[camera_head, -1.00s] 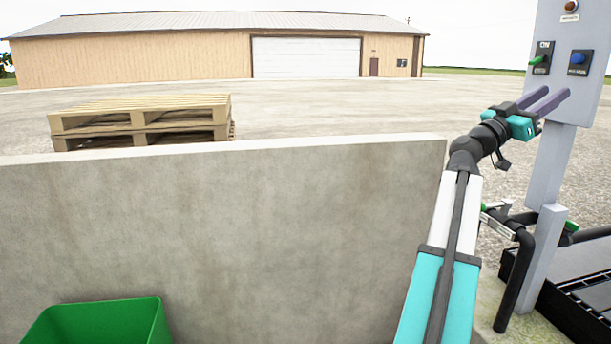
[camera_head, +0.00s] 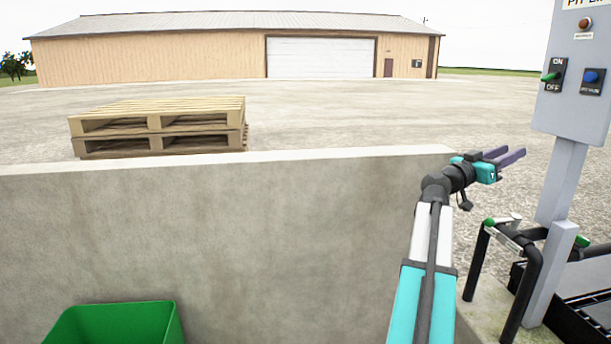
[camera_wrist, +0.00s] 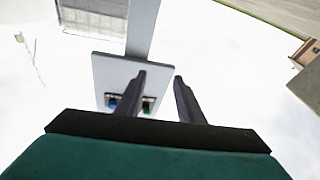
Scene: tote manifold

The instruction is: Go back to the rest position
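My gripper (camera_head: 505,157) is at the right of the head view, just beyond the end of the concrete wall, with its two purple fingers pointing right toward the post of the control panel. The fingers are apart with nothing between them. In the wrist view my gripper (camera_wrist: 158,95) also shows both dark fingers spread and empty. The grey control panel (camera_head: 570,110) stands right of the gripper, with a gap between. It carries a green-handled ON/OFF switch (camera_head: 552,77), a blue button (camera_head: 591,78) and a reddish-brown lamp (camera_head: 585,23). The panel (camera_wrist: 110,75) appears beyond the fingers in the wrist view.
A concrete wall (camera_head: 250,235) runs across the front. Black pipes with green-handled valves (camera_head: 530,270) stand below the gripper. A green tote (camera_head: 115,325) is at lower left. Stacked wooden pallets (camera_head: 160,125) lie behind the wall. Open gravel stretches to a barn (camera_head: 180,60).

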